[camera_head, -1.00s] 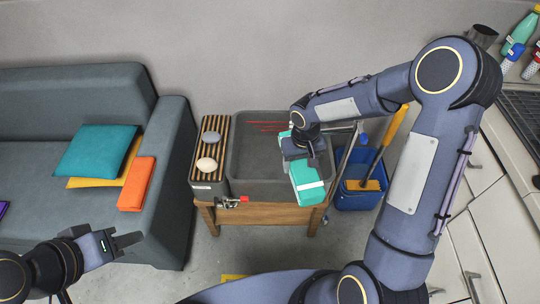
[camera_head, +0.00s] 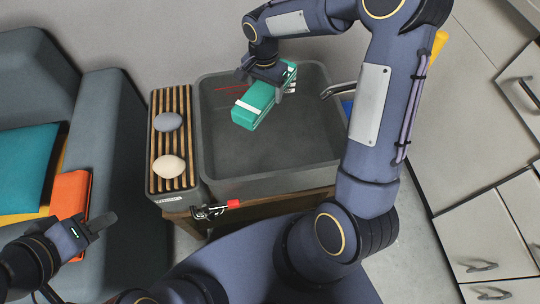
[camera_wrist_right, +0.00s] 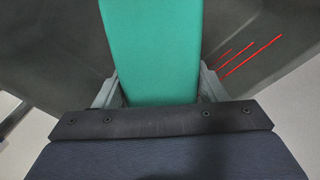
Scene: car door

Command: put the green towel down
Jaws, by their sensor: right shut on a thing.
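The green towel (camera_head: 254,104) is a folded teal-green block with a white band. My right gripper (camera_head: 271,80) is shut on it and holds it over the grey basin (camera_head: 270,165), tilted. In the right wrist view the towel (camera_wrist_right: 152,45) sits between the two fingers of the right gripper (camera_wrist_right: 158,88), and its lower part is hidden by the gripper body. I cannot tell whether the towel touches the basin. My left gripper (camera_head: 96,228) is at the lower left, away from the towel, near the sofa; its fingers look close together, but the gap is unclear.
A slatted rack (camera_head: 158,140) with two stones stands left of the basin. A tap (camera_head: 338,90) is at the basin's right. A red-handled valve (camera_head: 233,204) is at its front. The sofa (camera_head: 110,150) with cushions is at left, cabinets (camera_head: 490,225) at right. The basin floor is clear.

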